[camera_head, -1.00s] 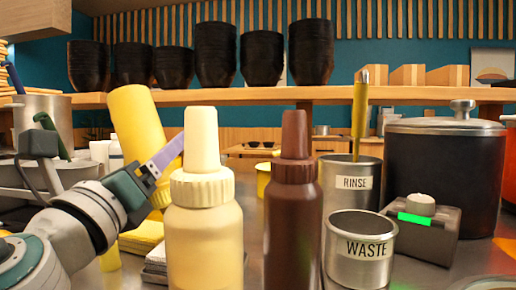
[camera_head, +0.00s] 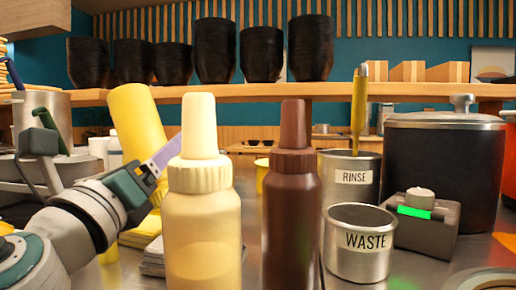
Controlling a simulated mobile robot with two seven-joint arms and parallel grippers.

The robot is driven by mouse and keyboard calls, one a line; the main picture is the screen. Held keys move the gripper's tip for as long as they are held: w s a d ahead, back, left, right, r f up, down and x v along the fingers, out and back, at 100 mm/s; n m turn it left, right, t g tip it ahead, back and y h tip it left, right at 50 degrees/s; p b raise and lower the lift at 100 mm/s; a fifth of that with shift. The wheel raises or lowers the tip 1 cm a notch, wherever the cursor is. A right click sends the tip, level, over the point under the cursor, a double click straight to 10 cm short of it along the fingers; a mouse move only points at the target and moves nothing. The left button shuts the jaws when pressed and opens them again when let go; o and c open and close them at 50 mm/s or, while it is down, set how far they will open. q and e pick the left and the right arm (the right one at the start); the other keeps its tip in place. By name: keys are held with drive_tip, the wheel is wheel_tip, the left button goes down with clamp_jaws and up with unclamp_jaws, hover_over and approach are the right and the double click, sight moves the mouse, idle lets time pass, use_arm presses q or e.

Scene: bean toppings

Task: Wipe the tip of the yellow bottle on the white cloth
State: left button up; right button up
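The yellow bottle (camera_head: 138,118) is at the left, tilted with its base up and leaning to the upper left. My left gripper (camera_head: 160,160) is shut on its side. The bottle's lower end and tip are hidden behind the cream bottle and my gripper. The white cloth (camera_head: 152,258) lies folded on the counter below, partly covered by the cream bottle. I cannot tell whether the tip touches it. My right gripper is not in view.
A cream bottle (camera_head: 203,225) and a brown bottle (camera_head: 291,215) stand close in front. A yellow cloth (camera_head: 140,236) lies beside the white one. The waste cup (camera_head: 358,262), rinse cup (camera_head: 350,195), a small grey device (camera_head: 428,232) and a black pot (camera_head: 440,165) stand to the right.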

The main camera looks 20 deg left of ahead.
use_arm(q)
drive_tip(key=shift+f+b, duration=0.45)
drive_tip(key=shift+f, duration=0.05)
idle(0.8)
drive_tip(key=shift+w+d, duration=0.2)
drive_tip(key=shift+d, duration=0.65)
drive_tip(key=shift+w+d, duration=0.25)
drive_tip(key=shift+d, duration=0.55)
drive_tip(key=shift+w+d, duration=0.2)
drive_tip(key=shift+d, duration=0.65)
wheel_tip(320, 180, up, 6)
drive_tip(key=p, duration=0.6)
drive_tip(key=shift+r, duration=0.15)
